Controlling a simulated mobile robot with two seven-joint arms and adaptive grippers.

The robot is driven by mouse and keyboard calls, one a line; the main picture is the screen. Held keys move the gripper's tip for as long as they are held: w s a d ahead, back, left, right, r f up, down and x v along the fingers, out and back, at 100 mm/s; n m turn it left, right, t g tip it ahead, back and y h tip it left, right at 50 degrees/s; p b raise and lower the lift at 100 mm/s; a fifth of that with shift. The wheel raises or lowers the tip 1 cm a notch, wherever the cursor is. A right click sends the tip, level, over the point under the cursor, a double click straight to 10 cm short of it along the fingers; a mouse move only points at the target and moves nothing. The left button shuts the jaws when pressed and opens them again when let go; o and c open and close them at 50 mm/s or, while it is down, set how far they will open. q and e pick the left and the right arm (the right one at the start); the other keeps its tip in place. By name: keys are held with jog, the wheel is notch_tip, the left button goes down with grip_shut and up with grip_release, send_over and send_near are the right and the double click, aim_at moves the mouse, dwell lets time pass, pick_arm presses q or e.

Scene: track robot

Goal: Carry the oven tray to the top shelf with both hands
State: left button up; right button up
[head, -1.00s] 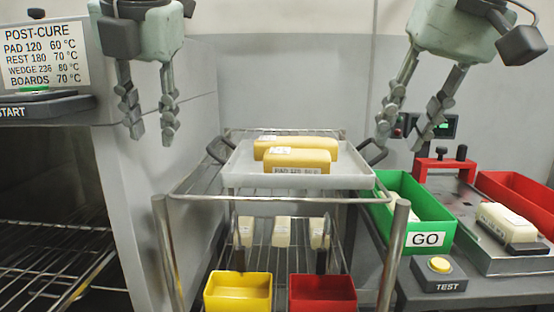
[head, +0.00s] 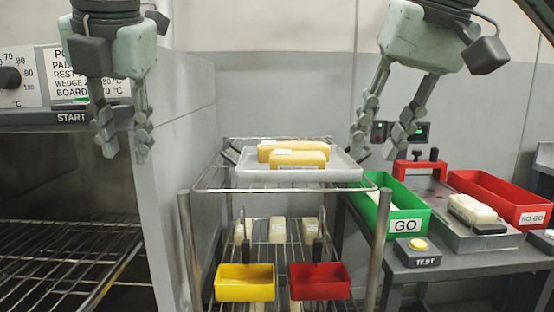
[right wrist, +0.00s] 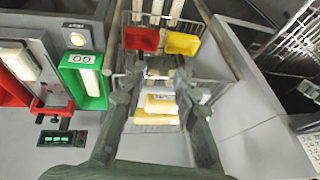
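The light grey oven tray (head: 335,170) lies on top of the wire trolley, with two yellow blocks (head: 298,159) on it. It has dark handles at its sides; the left handle (head: 231,153) shows, while the right one is largely hidden by my right gripper. My left gripper (head: 124,148) is open and empty, in front of the oven's front, well left of the tray. My right gripper (head: 373,148) is open and empty, its fingers pointing down by the tray's right end. In the right wrist view, the yellow blocks (right wrist: 160,104) show between its fingers (right wrist: 160,80); contact with the handle cannot be told.
The oven (head: 60,205) stands open at left with wire racks inside. The trolley's lower shelf carries pale pieces, a yellow bin (head: 245,283) and a red bin (head: 320,281). At right, a bench holds a green GO bin (head: 405,214), a red NO-GO bin (head: 500,197) and a TEST button (head: 418,244).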

jog(key=v, duration=1.1)
jog(key=shift+d+r, duration=0.25)
jog(key=shift+d, duration=0.05)
jog(key=shift+w, duration=0.15)
jog(key=shift+f, duration=0.1)
